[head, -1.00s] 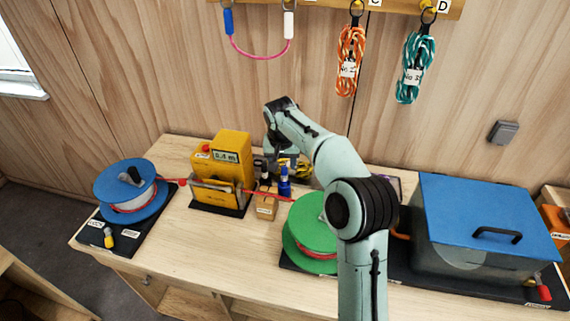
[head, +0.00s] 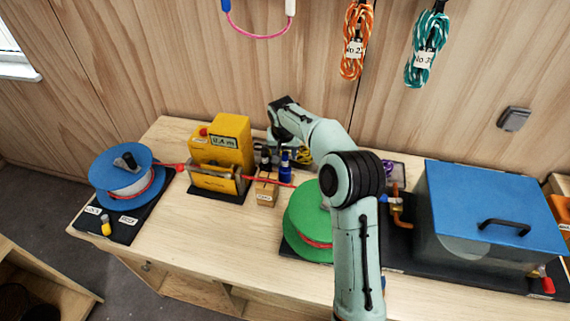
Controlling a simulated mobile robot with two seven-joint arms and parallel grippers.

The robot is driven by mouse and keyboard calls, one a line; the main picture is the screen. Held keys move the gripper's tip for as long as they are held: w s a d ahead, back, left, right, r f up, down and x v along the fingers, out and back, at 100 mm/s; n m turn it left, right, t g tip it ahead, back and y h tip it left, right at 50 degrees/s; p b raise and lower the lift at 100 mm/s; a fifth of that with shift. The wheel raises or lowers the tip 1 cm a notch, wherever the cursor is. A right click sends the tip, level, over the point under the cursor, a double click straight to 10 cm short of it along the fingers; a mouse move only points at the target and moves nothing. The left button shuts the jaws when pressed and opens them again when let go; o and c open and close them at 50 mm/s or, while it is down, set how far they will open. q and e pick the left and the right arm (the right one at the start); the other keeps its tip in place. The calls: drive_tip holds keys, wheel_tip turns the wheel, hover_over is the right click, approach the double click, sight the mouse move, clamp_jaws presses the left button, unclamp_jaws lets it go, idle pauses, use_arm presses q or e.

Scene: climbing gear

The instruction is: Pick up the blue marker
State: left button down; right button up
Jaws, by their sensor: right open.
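The blue marker (head: 285,167) stands upright on the workbench, behind and to the right of a small wooden block with a label (head: 266,191). A dark, marker-like item (head: 265,158) stands to its left. My right arm comes in from the bottom right, and its wrist points down behind the markers. My right gripper (head: 279,148) is open, close to the blue marker; its fingertips are small and partly hidden, so I cannot tell whether they touch it. My left gripper is not in view.
The yellow length counter (head: 222,145) stands left of the markers, and a red line runs past it. A blue reel (head: 122,160) is at far left, a green reel (head: 305,215) at front right. A blue-lidded box (head: 490,210) fills the right.

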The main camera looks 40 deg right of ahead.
sight(285, 158)
drive_tip(key=x, duration=0.4)
drive_tip(key=shift+w+d+f, duration=0.1)
drive_tip(key=shift+d+f, duration=0.05)
drive_tip(key=shift+f, duration=0.15)
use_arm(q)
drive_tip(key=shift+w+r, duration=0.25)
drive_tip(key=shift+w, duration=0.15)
use_arm(e)
drive_tip(key=shift+c, duration=0.3)
clamp_jaws()
drive_tip(key=shift+r, duration=0.1)
